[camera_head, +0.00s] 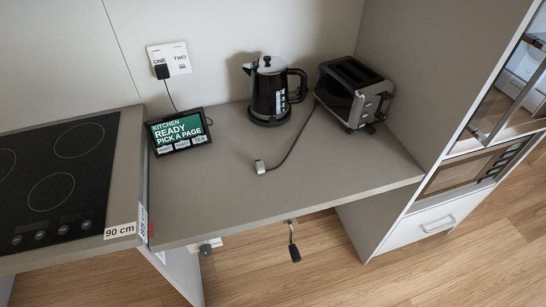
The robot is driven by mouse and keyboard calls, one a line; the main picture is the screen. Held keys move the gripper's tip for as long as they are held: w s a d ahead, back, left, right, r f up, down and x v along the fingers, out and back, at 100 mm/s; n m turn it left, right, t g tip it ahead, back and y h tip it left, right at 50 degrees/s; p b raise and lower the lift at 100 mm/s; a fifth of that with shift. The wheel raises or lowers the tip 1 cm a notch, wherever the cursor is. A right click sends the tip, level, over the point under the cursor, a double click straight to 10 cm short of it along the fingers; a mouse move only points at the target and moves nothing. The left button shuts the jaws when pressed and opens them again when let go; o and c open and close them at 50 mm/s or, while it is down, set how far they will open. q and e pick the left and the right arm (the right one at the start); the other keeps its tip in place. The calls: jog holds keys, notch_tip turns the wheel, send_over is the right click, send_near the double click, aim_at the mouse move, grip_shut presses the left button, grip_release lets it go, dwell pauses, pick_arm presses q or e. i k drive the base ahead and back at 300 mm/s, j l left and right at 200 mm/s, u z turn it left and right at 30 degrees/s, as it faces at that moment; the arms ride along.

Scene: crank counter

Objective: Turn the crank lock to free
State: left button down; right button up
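A crank (293,240) with a dark handle hangs below the front edge of the counter, its handle pointing down. To its left, under the same edge, is a small dark knob (206,249) on a pale mount, which may be the crank lock. Its markings are too small to read, so I cannot tell which position it is in. Neither of my grippers is in view, and nothing touches the crank or the knob.
The grey counter (230,205) is mostly clear at the front. On it stand a tablet (178,132), a kettle (270,90) and a toaster (353,93), with a loose plug (260,167). A hob (60,180) is left, beside "90 cm" and "85 cm" labels. Cabinets stand right.

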aim_at(206, 250)
jog(key=u, duration=0.75)
